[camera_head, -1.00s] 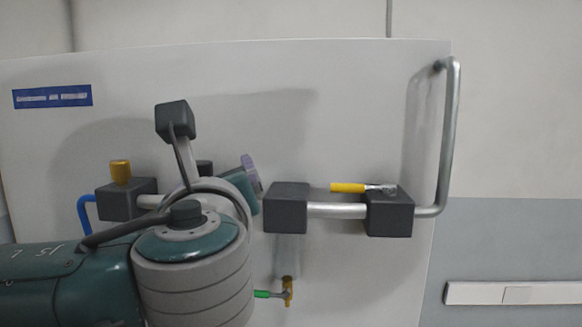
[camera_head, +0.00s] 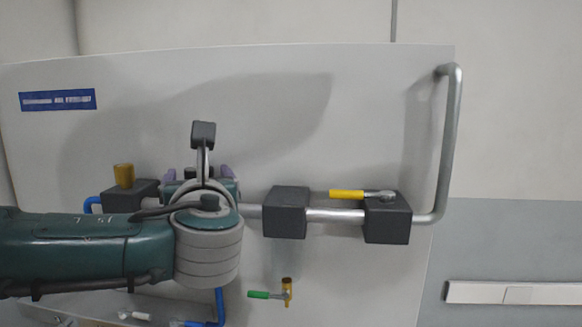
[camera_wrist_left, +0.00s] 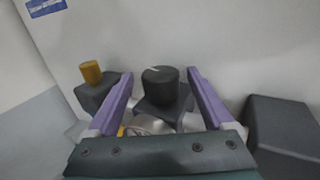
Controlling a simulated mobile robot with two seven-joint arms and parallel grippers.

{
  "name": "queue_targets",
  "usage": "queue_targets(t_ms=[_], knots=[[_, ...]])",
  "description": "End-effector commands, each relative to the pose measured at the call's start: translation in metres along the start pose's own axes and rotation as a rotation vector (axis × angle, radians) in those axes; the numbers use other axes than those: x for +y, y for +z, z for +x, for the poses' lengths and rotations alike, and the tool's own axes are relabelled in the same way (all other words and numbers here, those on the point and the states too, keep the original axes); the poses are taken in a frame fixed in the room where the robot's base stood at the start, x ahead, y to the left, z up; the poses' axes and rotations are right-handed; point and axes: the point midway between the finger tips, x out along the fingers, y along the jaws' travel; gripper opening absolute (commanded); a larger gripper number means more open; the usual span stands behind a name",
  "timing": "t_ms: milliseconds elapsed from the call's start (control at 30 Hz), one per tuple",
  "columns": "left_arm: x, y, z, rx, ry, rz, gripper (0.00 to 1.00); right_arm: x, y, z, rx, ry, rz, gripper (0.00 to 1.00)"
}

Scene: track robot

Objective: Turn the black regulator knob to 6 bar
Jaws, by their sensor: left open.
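The black regulator knob (camera_wrist_left: 160,88) stands on its dark block in the left wrist view, with a pale mark on its top. My left gripper (camera_wrist_left: 158,82) is open, with its two purple fingers on either side of the knob and gaps to it. In the head view the left gripper (camera_head: 197,172) is mostly behind my own wrist, with its fingertips showing at the top. There the knob is largely hidden, and a dark bit between the fingertips may be it. I cannot read any pressure scale. My right gripper is not in view.
A brass cap (camera_head: 124,175) is on the dark block at left. Right along the pipe are a dark block (camera_head: 286,212) and a yellow-handled valve (camera_head: 347,194). A green-handled valve (camera_head: 259,295) is below. A bent metal pipe (camera_head: 452,140) rises at the right.

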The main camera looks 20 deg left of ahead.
Motion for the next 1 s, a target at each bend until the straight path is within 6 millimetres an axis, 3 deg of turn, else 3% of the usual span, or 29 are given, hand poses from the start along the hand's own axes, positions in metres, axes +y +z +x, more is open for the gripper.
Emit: queue_targets(t_ms=[300, 1000], knots=[[-0.0004, -0.0003, 0.0018, 0.0, -0.001, 0.0, 0.84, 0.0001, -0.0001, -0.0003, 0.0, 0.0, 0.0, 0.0], [-0.0002, -0.0002, 0.0015, 0.0, -0.001, 0.0, 0.05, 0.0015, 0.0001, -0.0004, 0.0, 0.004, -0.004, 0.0]])
